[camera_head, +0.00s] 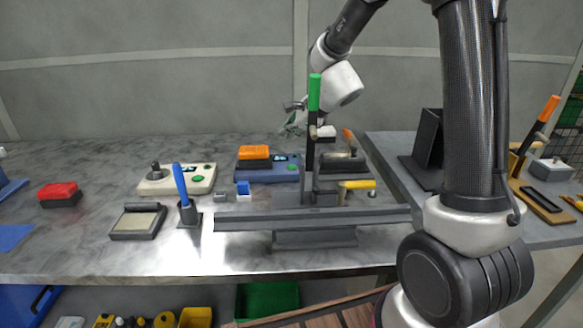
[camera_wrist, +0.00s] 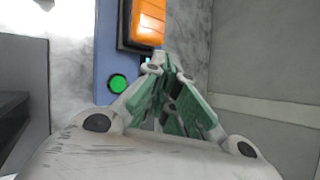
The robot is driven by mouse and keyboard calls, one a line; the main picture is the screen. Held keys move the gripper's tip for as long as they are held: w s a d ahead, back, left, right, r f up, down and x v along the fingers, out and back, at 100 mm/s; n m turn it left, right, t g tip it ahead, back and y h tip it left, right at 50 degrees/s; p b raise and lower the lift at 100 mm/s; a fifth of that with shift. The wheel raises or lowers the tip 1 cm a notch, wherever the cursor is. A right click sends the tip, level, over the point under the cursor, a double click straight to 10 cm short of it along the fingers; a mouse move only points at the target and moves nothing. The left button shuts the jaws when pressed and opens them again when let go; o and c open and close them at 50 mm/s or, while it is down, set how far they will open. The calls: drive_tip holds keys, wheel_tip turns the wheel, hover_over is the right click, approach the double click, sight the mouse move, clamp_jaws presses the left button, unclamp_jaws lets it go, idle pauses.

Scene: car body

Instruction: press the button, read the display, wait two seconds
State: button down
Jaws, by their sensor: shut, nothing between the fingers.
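A blue device (camera_head: 262,175) stands on the bench, with an orange block (camera_head: 254,153) on a dark base, a small dark display (camera_head: 280,157) and a green button (camera_head: 293,167). In the wrist view the green button (camera_wrist: 118,84) shows clear on the blue panel (camera_wrist: 106,50), left of my gripper. A bit of the lit display (camera_wrist: 146,58) shows by the fingertips, the rest hidden; I cannot read it. My gripper (camera_head: 290,128) is shut and empty, above the back of the device. It also shows in the wrist view (camera_wrist: 168,62), apart from the button.
A beige box (camera_head: 178,181) with a joystick and green buttons stands left of the device. A green-topped upright lever (camera_head: 314,92) rises close to the right of my gripper. A grey rail (camera_head: 310,219) lies in front. The wall is behind.

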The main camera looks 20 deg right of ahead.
sight(289, 167)
drive_tip(key=shift+f, duration=3.95)
drive_tip(key=shift+f, duration=0.4)
drive_tip(key=shift+f, duration=0.35)
drive_tip(key=shift+r, duration=0.8)
drive_tip(key=shift+r, duration=0.1)
drive_tip(key=shift+r, duration=2.4)
